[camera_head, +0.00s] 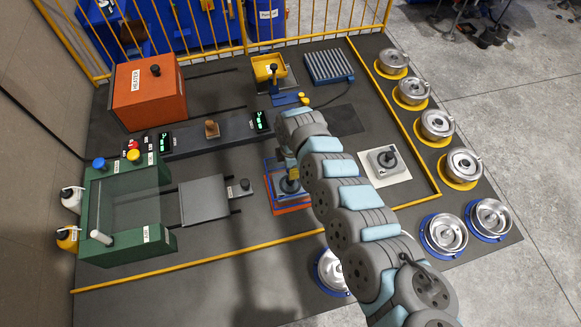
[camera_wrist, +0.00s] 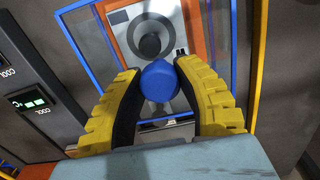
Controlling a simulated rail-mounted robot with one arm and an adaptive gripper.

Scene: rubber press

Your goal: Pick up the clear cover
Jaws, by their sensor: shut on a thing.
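The clear cover is a see-through box with blue edges; its blue frame (camera_wrist: 91,48) fills the upper middle of the wrist view. Its blue knob (camera_wrist: 162,82) stands between my gripper's yellow fingers (camera_wrist: 158,70), which are shut on it. In the head view the cover (camera_head: 268,172) is near the middle, partly hidden by my arm, over an orange base (camera_head: 292,208). Through the cover I see a grey plate with a round black knob (camera_wrist: 150,45). I cannot tell whether the cover touches the base.
A grey mould with a black handle sits on a white plate (camera_head: 400,175) to the right. A dark console (camera_head: 190,138) with green displays is behind left. A green press (camera_head: 125,215) and an orange heater (camera_head: 148,97) stand at left. Steel pots (camera_head: 437,125) line the right edge.

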